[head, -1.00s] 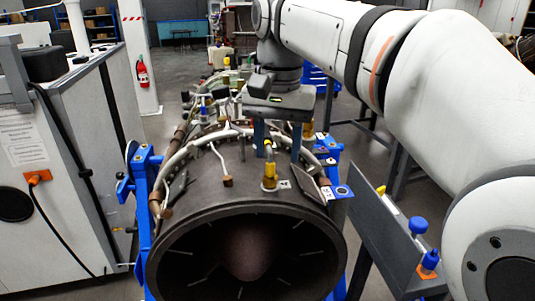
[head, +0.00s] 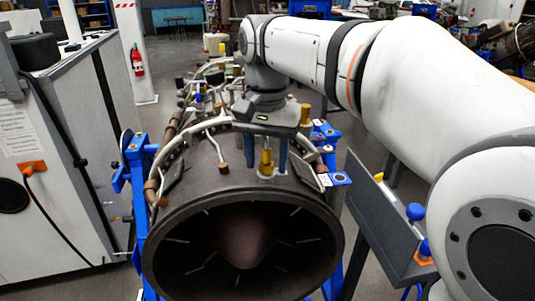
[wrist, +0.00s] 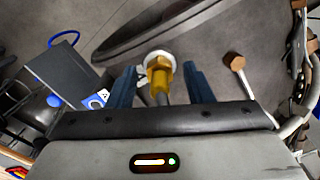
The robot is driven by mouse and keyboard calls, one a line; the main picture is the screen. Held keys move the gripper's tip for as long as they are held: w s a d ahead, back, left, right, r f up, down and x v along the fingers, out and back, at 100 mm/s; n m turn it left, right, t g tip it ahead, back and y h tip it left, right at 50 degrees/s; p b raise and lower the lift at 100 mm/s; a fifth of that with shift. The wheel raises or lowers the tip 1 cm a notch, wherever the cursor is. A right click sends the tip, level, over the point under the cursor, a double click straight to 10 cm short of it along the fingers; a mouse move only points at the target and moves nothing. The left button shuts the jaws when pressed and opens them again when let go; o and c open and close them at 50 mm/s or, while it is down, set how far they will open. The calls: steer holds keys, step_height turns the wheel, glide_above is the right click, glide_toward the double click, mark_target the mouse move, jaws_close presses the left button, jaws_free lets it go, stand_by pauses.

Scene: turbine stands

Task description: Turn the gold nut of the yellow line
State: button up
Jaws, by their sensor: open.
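The gold nut (head: 266,168) stands on top of the dark turbine casing (head: 205,180), near its front rim. In the wrist view the nut (wrist: 159,78) shows a pale collar at its far end. My gripper (head: 266,166) is open, with its blue fingers pointing down on either side of the nut. In the wrist view my gripper (wrist: 160,70) has one finger to the left and one to the right of the nut, with a visible gap on each side. The line above the nut is mostly hidden by my gripper.
A second gold fitting (head: 306,115) stands behind and right. A brown-capped pale pipe (head: 222,167) lies to the left; its cap (wrist: 236,62) is right of the fingers in the wrist view. Blue stand brackets (head: 137,165) flank the casing. A grey tray (head: 385,205) is at right.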

steer(key=c, duration=0.9)
steer(key=shift+d, duration=0.15)
steer(key=shift+c, duration=0.5)
steer(key=shift+r+n+p, duration=0.1)
steer(key=shift+n+p, duration=0.4)
steer(key=shift+n, duration=1.3)
steer(key=shift+n+p, duration=0.35)
steer(key=shift+n, duration=1.45)
steer(key=o, duration=1)
